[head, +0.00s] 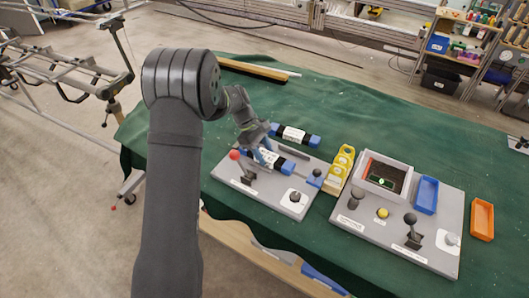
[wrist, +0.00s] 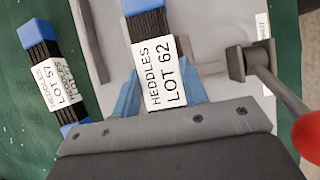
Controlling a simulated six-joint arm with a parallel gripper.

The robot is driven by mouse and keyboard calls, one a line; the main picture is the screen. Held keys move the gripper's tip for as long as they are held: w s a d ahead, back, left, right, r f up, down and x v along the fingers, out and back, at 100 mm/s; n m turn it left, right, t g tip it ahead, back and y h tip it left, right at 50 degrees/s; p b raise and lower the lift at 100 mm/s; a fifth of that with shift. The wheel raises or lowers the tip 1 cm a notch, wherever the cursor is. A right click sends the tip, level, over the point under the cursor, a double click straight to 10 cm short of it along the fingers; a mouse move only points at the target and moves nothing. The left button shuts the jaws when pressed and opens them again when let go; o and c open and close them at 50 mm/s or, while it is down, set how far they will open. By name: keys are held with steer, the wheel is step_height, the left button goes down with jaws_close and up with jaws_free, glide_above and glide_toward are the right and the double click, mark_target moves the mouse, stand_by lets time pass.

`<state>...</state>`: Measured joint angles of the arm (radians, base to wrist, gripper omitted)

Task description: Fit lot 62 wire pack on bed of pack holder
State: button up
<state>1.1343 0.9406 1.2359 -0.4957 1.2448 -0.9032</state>
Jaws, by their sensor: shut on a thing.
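The lot 62 pack (wrist: 165,75) is a dark bundle with blue ends and a white label reading "HEDDLES LOT 62". My gripper (wrist: 160,95) is shut on it, with one blue finger on each side of the label. In the head view my gripper (head: 262,156) is over the left grey board (head: 240,192), which seems to be the pack holder. The lot 62 pack (head: 287,163) is at the board's back part; I cannot tell whether it touches the bed. My gripper hides part of the pack and bed.
The lot 57 pack (head: 294,134) lies on the green cloth just behind; it also shows in the wrist view (wrist: 55,80). A red-knobbed lever (head: 235,155) stands close left of my gripper. Yellow holders (head: 340,170) and a second grey board (head: 350,212) are to the right.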

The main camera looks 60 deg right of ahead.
stand_by(0.9)
steer(key=o, duration=1.7)
steer(key=shift+c, duration=0.2)
steer(key=shift+r, duration=3.5)
steer(key=shift+f, duration=0.1)
steer(key=shift+f, duration=3.45)
